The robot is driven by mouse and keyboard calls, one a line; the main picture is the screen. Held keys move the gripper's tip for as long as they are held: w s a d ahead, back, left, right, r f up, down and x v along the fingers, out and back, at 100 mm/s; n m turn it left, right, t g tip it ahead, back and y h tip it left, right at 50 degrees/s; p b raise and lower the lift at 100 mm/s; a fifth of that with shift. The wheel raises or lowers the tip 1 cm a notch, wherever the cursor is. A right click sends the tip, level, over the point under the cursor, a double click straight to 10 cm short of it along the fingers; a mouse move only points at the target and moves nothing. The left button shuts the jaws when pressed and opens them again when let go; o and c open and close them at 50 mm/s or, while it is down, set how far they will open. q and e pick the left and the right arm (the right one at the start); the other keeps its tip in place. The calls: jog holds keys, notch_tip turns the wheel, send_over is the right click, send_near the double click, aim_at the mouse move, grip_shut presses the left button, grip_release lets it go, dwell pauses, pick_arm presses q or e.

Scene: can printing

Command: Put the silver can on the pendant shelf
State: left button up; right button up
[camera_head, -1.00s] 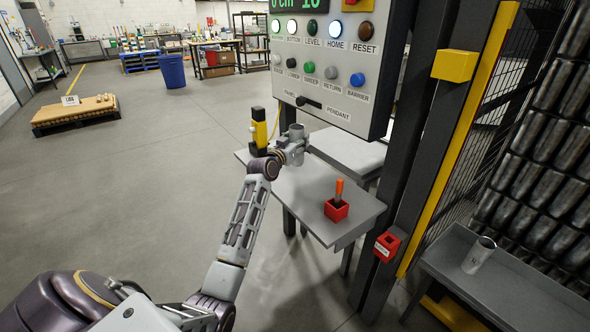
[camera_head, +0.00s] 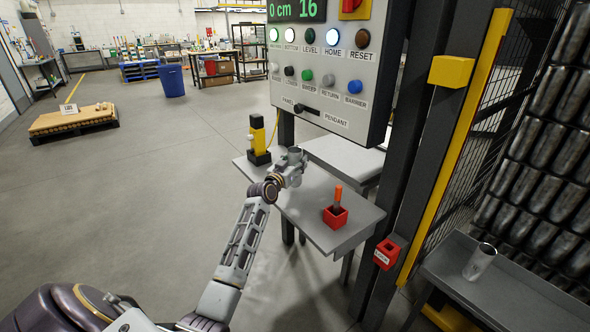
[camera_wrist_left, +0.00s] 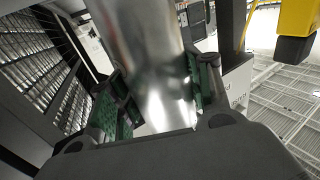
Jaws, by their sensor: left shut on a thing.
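My left gripper (camera_head: 293,170) is shut on a silver can (camera_head: 295,155). In the head view the gripper and can are over the grey pendant shelf (camera_head: 312,222), close to the yellow and black pendant. Whether the can's base touches the shelf is hidden. In the left wrist view the shiny can (camera_wrist_left: 155,60) stands between the green-padded fingers (camera_wrist_left: 158,95). My right gripper is not in view.
The yellow and black pendant (camera_head: 258,138) stands on the shelf's back left. A red holder (camera_head: 335,216) with an orange-handled tool is on the shelf's front right. The control panel (camera_head: 325,75) hangs above. A dark post (camera_head: 420,130) rises at the right.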

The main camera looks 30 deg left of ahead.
pick_arm(q)
notch_tip(320, 180, down, 2)
jog(key=shift+f, duration=0.3)
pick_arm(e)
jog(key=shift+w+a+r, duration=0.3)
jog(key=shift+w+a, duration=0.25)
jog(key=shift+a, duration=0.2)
pick_arm(q)
jog(key=shift+f, duration=0.1)
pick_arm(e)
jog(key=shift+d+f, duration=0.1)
pick_arm(q)
jog(key=o, duration=0.6)
jog(key=shift+o, duration=0.5)
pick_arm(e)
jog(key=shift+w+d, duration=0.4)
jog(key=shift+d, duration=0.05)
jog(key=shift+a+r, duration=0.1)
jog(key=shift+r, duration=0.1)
